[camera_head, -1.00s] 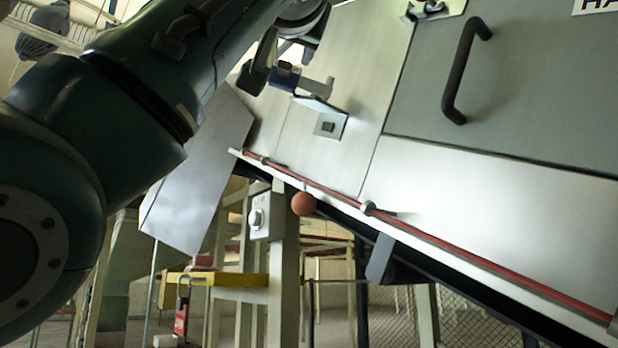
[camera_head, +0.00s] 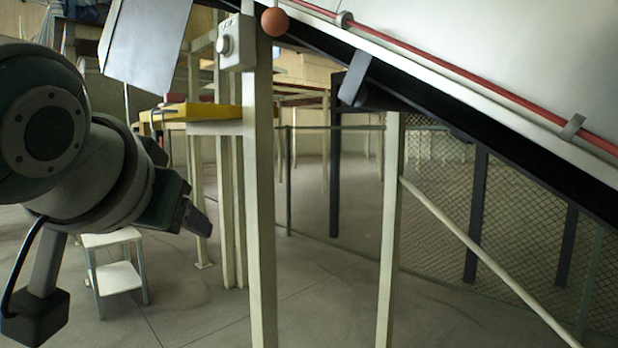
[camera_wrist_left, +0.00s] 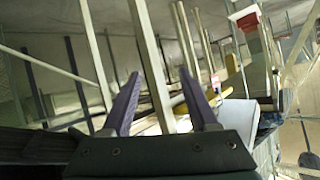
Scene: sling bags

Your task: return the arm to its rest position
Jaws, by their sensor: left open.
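My left arm (camera_head: 70,150) is folded at the left of the head view. Its left gripper (camera_head: 196,218) points down and to the right, beside the pale frame posts and apart from them. In the left wrist view the two purple-grey fingers of the left gripper (camera_wrist_left: 159,73) stand apart with nothing held between them. My right gripper shows in neither view.
The slanted machine table (camera_head: 480,110) with a red rod (camera_head: 450,68) crosses the upper right. An orange ball knob (camera_head: 275,21) hangs from its edge. Pale posts (camera_head: 260,200), a yellow-topped ledge (camera_head: 200,111) and a small white stool (camera_head: 118,277) stand near my arm. The middle floor is clear.

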